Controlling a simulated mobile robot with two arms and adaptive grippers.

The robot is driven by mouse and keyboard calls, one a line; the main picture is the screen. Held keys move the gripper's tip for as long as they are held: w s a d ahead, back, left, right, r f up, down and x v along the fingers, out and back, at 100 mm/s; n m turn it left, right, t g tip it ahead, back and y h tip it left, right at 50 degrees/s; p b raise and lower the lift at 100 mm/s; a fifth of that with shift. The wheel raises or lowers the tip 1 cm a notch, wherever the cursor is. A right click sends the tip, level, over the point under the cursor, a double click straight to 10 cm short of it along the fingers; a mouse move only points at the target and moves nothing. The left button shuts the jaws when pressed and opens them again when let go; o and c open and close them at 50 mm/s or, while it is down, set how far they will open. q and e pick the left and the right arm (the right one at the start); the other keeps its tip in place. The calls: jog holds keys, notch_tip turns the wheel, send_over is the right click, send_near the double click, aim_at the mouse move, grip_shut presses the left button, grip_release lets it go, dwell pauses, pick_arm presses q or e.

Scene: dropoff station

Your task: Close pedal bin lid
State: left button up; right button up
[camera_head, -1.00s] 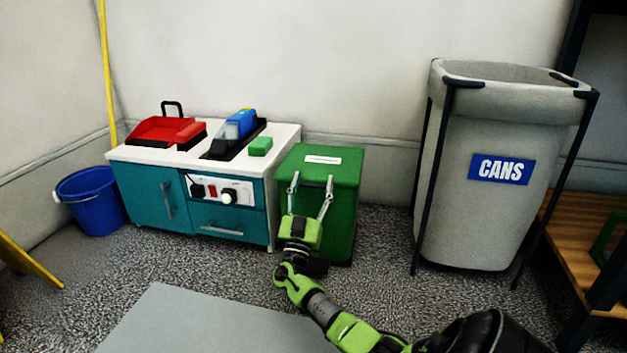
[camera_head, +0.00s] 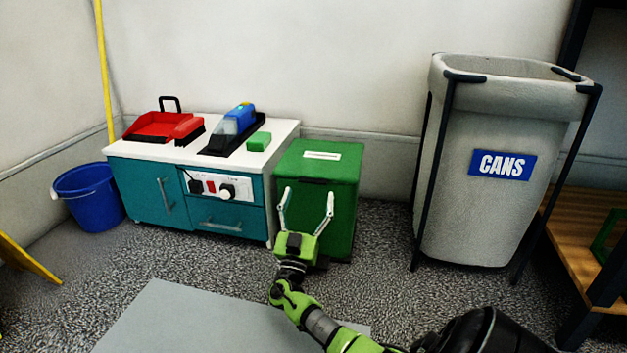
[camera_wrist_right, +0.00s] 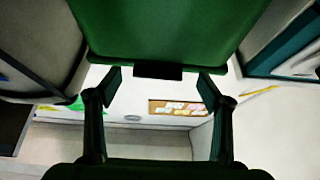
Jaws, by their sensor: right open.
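The green pedal bin (camera_head: 335,178) stands on the floor, to the right of the teal cabinet. Its lid (camera_head: 322,155), with a white label on top, lies flat, and I see no gap under it. My right gripper (camera_head: 309,192) is open and empty in front of the bin, fingers spread below the lid's front edge. In the right wrist view, the bin's green surface (camera_wrist_right: 175,30) fills the top, with a dark tab (camera_wrist_right: 172,72) at its edge. The open gripper (camera_wrist_right: 160,84) has a finger on either side of the tab, apart from it. My left gripper is out of view.
The teal cabinet (camera_head: 150,188) is close on the bin's left, with a red dustpan (camera_head: 158,125) and other items on top. A blue bucket (camera_head: 90,197) stands further left. A grey CANS bin (camera_head: 470,215) is at right, with free floor between the bins.

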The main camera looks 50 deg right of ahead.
jog(key=s+a+f, duration=0.1)
jog(key=s+a, duration=0.2)
jog(key=a, duration=0.3)
jog(key=shift+s+f+m+g+h, duration=0.3)
jog(key=shift+s+f+m+h, duration=0.1)
